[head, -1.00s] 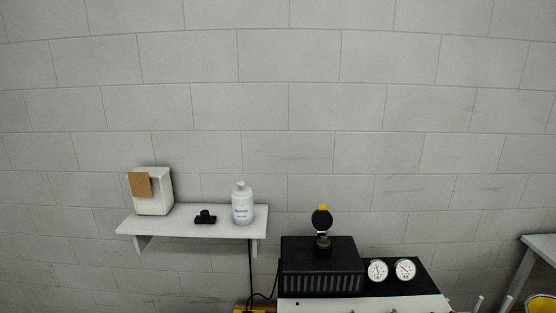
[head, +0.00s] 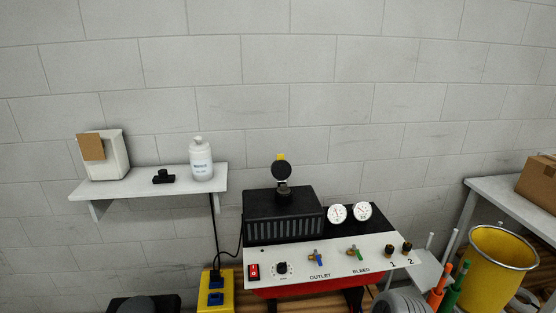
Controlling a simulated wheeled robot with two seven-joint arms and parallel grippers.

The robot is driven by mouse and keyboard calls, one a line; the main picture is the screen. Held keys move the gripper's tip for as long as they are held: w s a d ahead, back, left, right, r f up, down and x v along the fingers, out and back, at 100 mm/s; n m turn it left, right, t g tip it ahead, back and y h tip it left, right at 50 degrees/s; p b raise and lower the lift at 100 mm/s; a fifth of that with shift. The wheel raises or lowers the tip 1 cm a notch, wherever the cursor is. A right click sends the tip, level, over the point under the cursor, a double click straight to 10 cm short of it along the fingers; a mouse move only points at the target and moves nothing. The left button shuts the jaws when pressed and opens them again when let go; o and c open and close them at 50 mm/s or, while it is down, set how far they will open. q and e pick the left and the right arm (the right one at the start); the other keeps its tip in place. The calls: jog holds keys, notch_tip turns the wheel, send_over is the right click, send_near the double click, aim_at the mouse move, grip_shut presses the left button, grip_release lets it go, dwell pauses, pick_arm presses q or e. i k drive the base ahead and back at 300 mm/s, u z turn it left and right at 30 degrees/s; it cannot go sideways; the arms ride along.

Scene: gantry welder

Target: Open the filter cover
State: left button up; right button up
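A black box with a slatted, vent-like front (head: 284,219) sits on the left of the machine's top. It may be the filter cover, but I cannot tell for sure. It looks shut. A round black part with a yellow top (head: 282,170) stands upright on it. Below is a white control panel (head: 330,263) with a red switch (head: 254,271), a black knob (head: 282,268), and valves marked OUTLET (head: 317,256) and BLEED (head: 354,251). Neither gripper is in view.
A wall shelf (head: 215,182) at left holds a white bottle (head: 201,162), a small black item and a white box (head: 109,157). A yellow power box (head: 224,298) stands below. A yellow bin (head: 499,262) and a grey table (head: 510,195) are at right.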

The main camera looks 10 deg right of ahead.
aim_at(280, 169)
jog(key=k, duration=1.05)
jog(key=z, duration=0.7)
jog(key=i, duration=1.6)
jog(key=u, duration=0.6)
